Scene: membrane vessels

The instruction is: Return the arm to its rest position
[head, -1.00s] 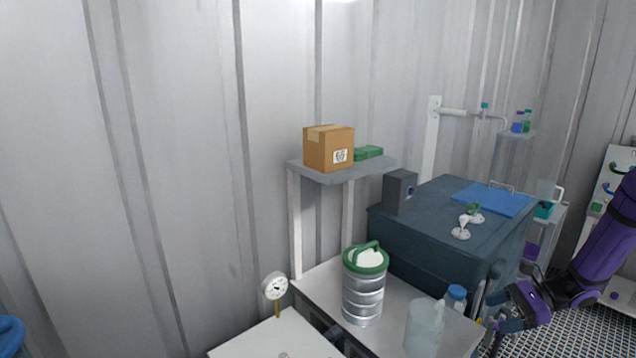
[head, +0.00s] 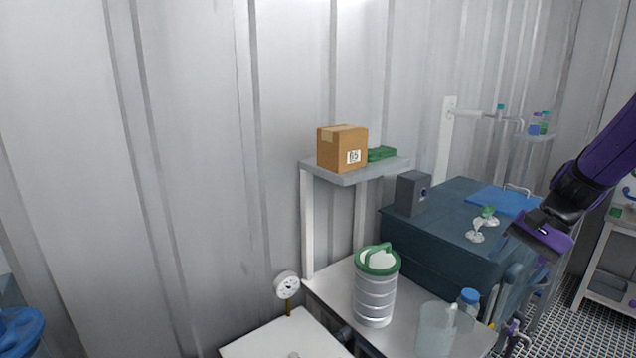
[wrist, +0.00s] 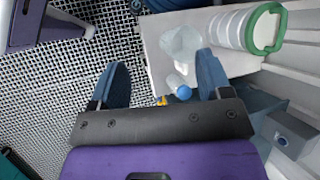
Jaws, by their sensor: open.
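My arm, purple and black, comes in from the right edge of the head view. My gripper (head: 513,278) hangs pointing down in front of the dark blue chest's right side. In the wrist view my gripper (wrist: 160,85) has its two blue fingers wide apart with nothing held between them. Below and beyond the fingers lie a blue-capped bottle (wrist: 180,90) and the perforated floor (wrist: 60,120).
The dark chest (head: 440,245) bears a blue mat (head: 495,200) and small white-and-green parts (head: 476,235). A silver canister (head: 375,298) with a green rim and a clear jug (head: 436,330) stand on the bench (head: 335,285). A cardboard box (head: 340,150) sits on a shelf.

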